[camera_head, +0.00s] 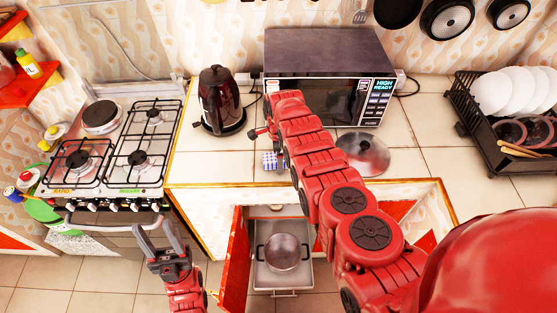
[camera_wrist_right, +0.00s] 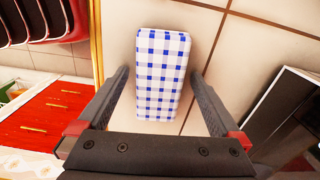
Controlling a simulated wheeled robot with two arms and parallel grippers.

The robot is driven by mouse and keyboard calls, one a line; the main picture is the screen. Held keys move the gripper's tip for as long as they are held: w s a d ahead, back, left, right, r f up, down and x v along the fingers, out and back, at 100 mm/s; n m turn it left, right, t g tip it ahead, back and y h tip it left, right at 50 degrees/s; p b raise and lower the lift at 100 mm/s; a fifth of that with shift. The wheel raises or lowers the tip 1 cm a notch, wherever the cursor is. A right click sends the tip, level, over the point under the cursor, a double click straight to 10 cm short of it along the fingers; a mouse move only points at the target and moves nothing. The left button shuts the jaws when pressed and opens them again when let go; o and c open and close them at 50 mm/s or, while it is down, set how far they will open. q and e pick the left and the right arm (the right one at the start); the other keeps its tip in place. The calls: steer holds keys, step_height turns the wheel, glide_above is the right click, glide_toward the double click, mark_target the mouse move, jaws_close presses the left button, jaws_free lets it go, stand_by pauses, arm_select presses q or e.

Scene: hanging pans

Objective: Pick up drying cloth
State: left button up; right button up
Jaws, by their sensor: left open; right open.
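The drying cloth (camera_head: 270,161) is a folded blue-and-white checked block on the tiled counter, partly hidden by my right arm in the head view. In the right wrist view the cloth (camera_wrist_right: 163,50) lies ahead between the open fingers of my right gripper (camera_wrist_right: 161,74), with a gap showing on each side. Whether the fingertips are down level with it, I cannot tell. In the head view my right arm reaches over the counter and its fingers are hard to make out. My left gripper (camera_head: 156,228) is open and empty, low in front of the stove.
A dark kettle (camera_head: 219,100) stands left of the cloth. A microwave (camera_head: 335,80) is behind it and a pan lid (camera_head: 362,153) to its right. Below the counter, an open drawer holds a pot (camera_head: 282,252). A dish rack (camera_head: 478,125) stands far right.

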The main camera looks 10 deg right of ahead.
steer(key=c, duration=1.4)
steer(key=shift+o, duration=0.2)
steer(key=shift+r+p, duration=0.5)
step_height(320, 180, up, 3)
steer(key=p, duration=0.3)
steer(key=shift+s+r+p, duration=0.1)
steer(key=shift+r+p, duration=0.1)
steer(key=shift+p, duration=0.1)
steer(key=s+p, duration=0.2)
steer(key=p, duration=0.2)
steer(key=shift+s+a+r, duration=0.1)
steer(key=shift+s+a, duration=0.05)
steer(key=shift+s, duration=0.2)
steer(key=s+a+p, duration=0.1)
steer(key=s, duration=1.2)
steer(key=shift+r, duration=0.2)
steer(key=shift+a, duration=0.1)
